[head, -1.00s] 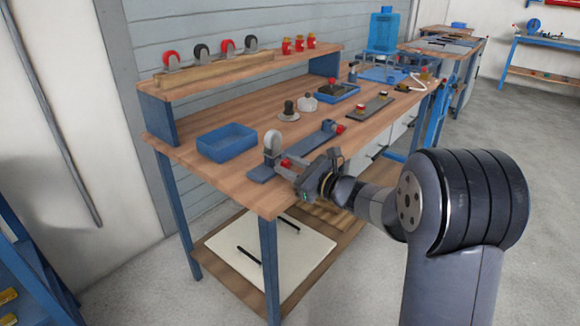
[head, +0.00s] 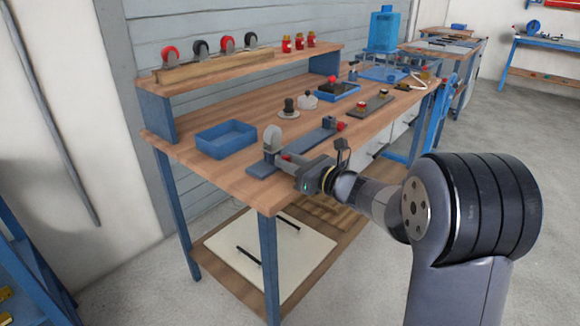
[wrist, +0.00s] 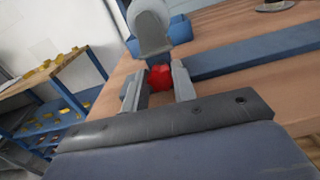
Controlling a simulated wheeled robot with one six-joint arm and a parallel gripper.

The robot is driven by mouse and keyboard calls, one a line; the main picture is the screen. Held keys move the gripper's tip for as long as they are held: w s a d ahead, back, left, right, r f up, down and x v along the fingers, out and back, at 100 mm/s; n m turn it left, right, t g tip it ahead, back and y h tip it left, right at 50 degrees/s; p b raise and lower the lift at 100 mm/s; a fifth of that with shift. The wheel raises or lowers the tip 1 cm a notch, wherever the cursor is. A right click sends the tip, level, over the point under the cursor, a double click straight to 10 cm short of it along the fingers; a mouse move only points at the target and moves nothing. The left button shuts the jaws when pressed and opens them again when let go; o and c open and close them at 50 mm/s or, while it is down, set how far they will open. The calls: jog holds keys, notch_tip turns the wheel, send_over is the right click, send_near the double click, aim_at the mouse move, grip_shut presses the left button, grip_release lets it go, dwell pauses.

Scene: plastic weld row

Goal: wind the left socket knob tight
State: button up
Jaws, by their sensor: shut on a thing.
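The left socket knob is red and sits between my gripper's fingers in the wrist view (wrist: 160,78). It is at the near left end of a blue-grey bar (head: 305,146) lying along the bench's front edge. A grey round-topped upright piece (head: 273,141) stands just beyond the knob; its lower part also shows in the wrist view (wrist: 150,32). My gripper (head: 291,163) reaches in from the right and is shut on the knob. In the head view the jaws mostly cover the knob. A second red knob (head: 341,126) is at the bar's far end.
A blue tray (head: 226,140) stands left on the bench. A dark knobbed piece and a white piece (head: 308,101) stand behind the bar. A dark strip with small jars (head: 372,106) lies farther right. The shelf above holds several casters (head: 228,44).

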jog(key=shift+m+b, duration=0.3)
jog(key=shift+m, duration=1)
jog(key=o, duration=1)
jog(key=shift+d, duration=0.1)
jog(key=v, duration=1)
jog(key=shift+s+d+p, duration=0.25)
jog(key=shift+p, duration=0.15)
